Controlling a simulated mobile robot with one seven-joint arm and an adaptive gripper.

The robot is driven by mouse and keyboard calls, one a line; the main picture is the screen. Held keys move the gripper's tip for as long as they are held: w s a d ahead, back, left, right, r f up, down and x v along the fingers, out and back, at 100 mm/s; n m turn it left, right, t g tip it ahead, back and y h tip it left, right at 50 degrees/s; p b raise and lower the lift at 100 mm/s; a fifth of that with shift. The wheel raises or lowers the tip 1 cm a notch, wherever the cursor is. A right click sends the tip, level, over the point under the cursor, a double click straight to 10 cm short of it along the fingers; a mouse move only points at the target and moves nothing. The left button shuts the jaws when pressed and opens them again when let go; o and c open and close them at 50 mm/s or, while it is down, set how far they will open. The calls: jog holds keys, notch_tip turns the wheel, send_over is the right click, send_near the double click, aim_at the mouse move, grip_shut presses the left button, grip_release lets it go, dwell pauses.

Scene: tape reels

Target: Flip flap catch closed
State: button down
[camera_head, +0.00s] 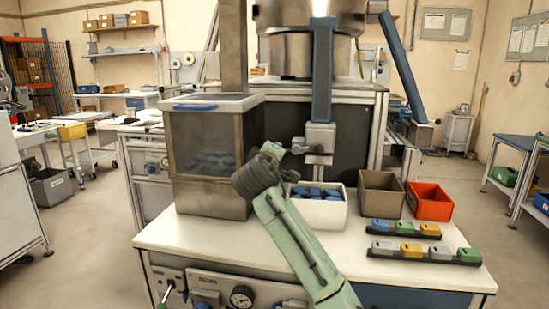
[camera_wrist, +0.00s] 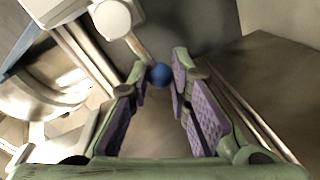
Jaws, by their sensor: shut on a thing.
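A blue ball knob (camera_wrist: 159,75) sits between my gripper's fingertips in the wrist view. It is at the end of a thin pale rod that runs up toward a round white fitting (camera_wrist: 112,17). My gripper (camera_wrist: 160,84) is shut on the knob, with a purple pad on each finger. In the head view my gripper (camera_head: 297,147) reaches up to the left side of a grey block (camera_head: 320,137) at the foot of a blue upright. The knob and the flap cannot be made out there, and my wrist hides part of this area.
A clear-sided bin (camera_head: 208,150) with blue parts stands close on the left. A white box (camera_head: 322,212) of blue parts, a brown box (camera_head: 381,192) and a red box (camera_head: 429,200) stand to the right. Two racks of coloured blocks (camera_head: 403,229) lie in front of them.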

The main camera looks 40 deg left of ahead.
jog(key=shift+r+m, duration=0.35)
jog(key=shift+m, duration=0.35)
jog(key=c, duration=1.5)
grip_release()
jog(key=shift+r, duration=0.1)
jog(key=shift+o, duration=0.2)
jog(key=shift+s, duration=0.15)
jog(key=v, duration=1.2)
jog(key=shift+d, duration=0.15)
